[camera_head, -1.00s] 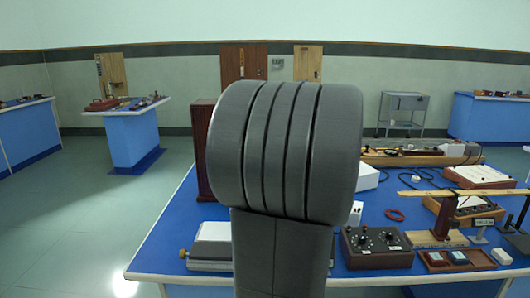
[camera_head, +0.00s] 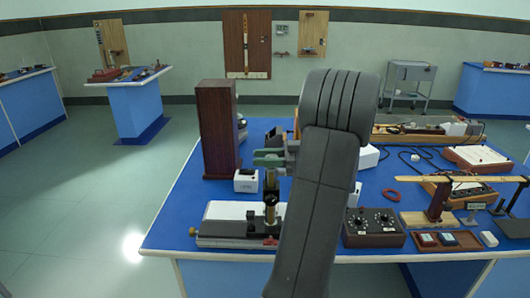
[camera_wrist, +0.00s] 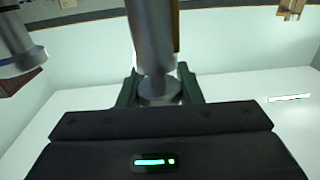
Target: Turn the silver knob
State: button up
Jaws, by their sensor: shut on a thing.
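My gripper (camera_head: 264,157) is in the middle of the head view, above a bench instrument with a dark upright column and brass parts (camera_head: 270,190). In the wrist view its dark fingers (camera_wrist: 159,92) stand on either side of a round silver knob (camera_wrist: 160,86) and are shut on it. A wider silver tube (camera_wrist: 152,35) lies in line with the knob. In the head view the fingers are small and the knob cannot be made out. My arm hides part of the bench on the right of the instrument.
The instrument's base (camera_head: 237,236) sits near the front edge of the blue bench (camera_head: 172,228). A tall brown box (camera_head: 217,130) stands behind at left, with a small white device (camera_head: 246,181) beside it. A dark two-dial box (camera_head: 374,229) is right of my arm.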

jog(key=shift+r+n+g+p, duration=0.3)
jog(key=shift+n+g+p, duration=0.4)
jog(key=shift+g, duration=0.2)
jog(key=g+p, duration=0.1)
jog(key=p, duration=0.2)
jog(key=n+p, duration=0.1)
jog(key=p, duration=0.1)
jog(key=shift+r+g+h+p, duration=0.3)
jog(key=shift+r+g+p, duration=0.05)
jog(key=shift+g+p, duration=0.05)
jog(key=p, duration=0.3)
jog(key=shift+s+f+n+g, duration=0.1)
jog(key=shift+s+n+g, duration=0.05)
jog(key=shift+n+g, duration=0.15)
jog(key=shift+f+g+p, duration=0.3)
jog(key=shift+p, duration=0.95)
jog(key=shift+s+f, duration=0.1)
jog(key=shift+f, duration=0.05)
jog(key=o, duration=1)
